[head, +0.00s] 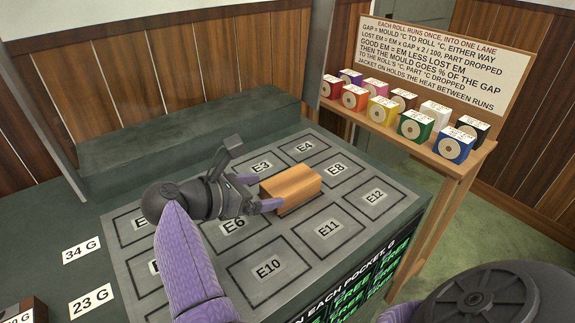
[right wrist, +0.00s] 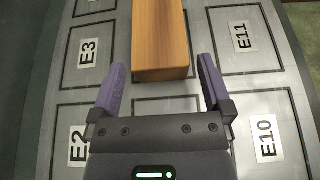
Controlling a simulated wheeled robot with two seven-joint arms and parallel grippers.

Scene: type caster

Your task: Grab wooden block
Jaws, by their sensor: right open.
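The wooden block (head: 291,188) lies on the grey panel of labelled pockets (head: 330,262), between the E3, E8, E11 and E6 labels. My right gripper (head: 263,192) is open at the block's near left end. In the right wrist view the block (right wrist: 160,38) lies lengthwise ahead, and its near end shows between the two spread fingertips of the gripper (right wrist: 161,62). Gaps show on both sides, so the fingers do not grip it. The pocket label under the block is hidden. My left gripper is not in view.
A wooden shelf (head: 443,146) at right holds several coloured boxes under a text sign (head: 440,60). A dark green ledge (head: 190,130) runs behind the panel. Cards reading 34 G (head: 82,249) and 23 G (head: 91,300) lie at left. Pockets around the block look clear.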

